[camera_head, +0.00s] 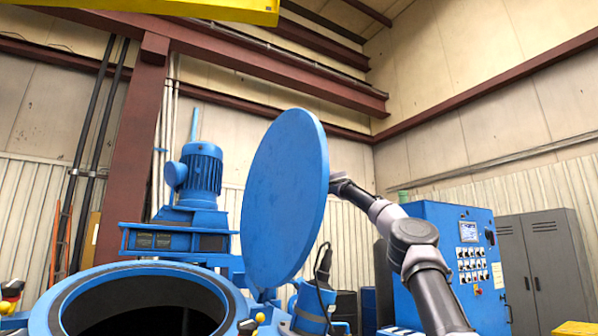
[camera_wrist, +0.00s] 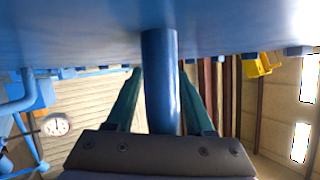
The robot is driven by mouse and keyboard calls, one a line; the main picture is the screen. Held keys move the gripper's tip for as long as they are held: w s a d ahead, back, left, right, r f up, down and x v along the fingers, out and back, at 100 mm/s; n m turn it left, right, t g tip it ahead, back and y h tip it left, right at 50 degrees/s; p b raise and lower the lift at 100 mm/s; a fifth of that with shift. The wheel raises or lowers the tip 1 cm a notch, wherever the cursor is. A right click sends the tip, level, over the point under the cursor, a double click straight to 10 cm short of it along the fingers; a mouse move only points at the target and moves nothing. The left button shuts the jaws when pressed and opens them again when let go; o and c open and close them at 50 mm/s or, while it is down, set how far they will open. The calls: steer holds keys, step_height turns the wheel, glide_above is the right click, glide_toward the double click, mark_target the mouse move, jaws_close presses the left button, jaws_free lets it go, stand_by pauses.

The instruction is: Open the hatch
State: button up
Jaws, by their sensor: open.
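The hatch (camera_head: 285,195) is a large round blue lid. It stands raised and nearly upright beside the round furnace opening (camera_head: 52,318), whose dark inside shows. My arm reaches behind the hatch's right edge, and the hatch hides my gripper in the head view. In the wrist view, the hatch's blue face (camera_wrist: 70,30) fills the top. A blue bar (camera_wrist: 160,100) runs down from it. My gripper (camera_wrist: 160,72) is open, with a teal finger on each side of the bar and gaps between fingers and bar.
A blue motor unit (camera_head: 200,177) stands behind the opening. A blue control cabinet (camera_head: 452,255) and grey lockers (camera_head: 543,262) stand at the right. A yellow beam (camera_head: 200,8) crosses the top. A round gauge (camera_wrist: 55,124) shows at left in the wrist view.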

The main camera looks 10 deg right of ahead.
steer(key=v, duration=1)
steer(key=shift+s, duration=0.15)
steer(key=shift+d, duration=0.15)
